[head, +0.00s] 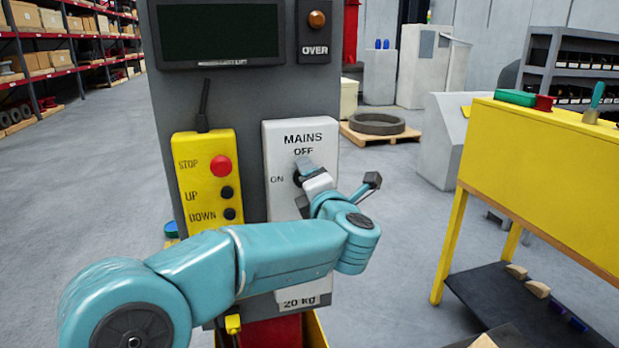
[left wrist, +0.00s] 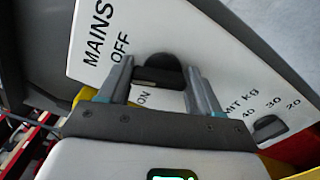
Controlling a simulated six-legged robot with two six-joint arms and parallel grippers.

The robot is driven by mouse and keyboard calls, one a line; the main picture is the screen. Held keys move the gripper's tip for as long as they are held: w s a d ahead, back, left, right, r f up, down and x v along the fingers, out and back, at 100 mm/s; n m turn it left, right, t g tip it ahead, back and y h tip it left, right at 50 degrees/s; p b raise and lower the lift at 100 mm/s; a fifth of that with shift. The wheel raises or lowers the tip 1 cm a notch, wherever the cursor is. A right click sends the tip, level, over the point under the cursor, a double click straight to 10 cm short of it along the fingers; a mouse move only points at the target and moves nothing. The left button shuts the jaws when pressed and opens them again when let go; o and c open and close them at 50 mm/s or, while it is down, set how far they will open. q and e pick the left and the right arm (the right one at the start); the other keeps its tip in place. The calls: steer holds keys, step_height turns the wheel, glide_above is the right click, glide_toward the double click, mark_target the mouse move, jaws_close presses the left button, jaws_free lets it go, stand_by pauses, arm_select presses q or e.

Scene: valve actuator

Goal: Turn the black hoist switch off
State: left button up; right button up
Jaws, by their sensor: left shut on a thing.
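The black hoist switch (left wrist: 160,70) is a rotary knob with a raised grip on the white MAINS plate (head: 283,140). In the left wrist view, the grip points toward the gap between the OFF and ON marks; the exact setting is hard to tell. My left gripper (head: 300,172) is at the switch in the head view and hides most of it. In the left wrist view, the left gripper's fingers (left wrist: 160,88) stand on either side of the grip, closed on it. My right gripper is in neither view.
A yellow STOP, UP and DOWN box (head: 208,180) sits left of the plate. A dark screen (head: 220,32) and an OVER lamp (head: 316,19) are above. A yellow bench (head: 545,150) stands to the right, with open floor between.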

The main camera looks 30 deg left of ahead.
arm_select(q)
steer(key=shift+d+m+p, duration=0.1)
steer(key=shift+m+p, duration=0.35)
steer(key=shift+m, duration=1.05)
steer(key=shift+f, duration=0.1)
steer(key=o, duration=1.1)
steer(key=shift+c, duration=0.2)
steer(key=shift+d, duration=0.1)
steer(key=b+v, duration=0.4)
steer(key=v, duration=1.2)
steer(key=shift+s, duration=0.15)
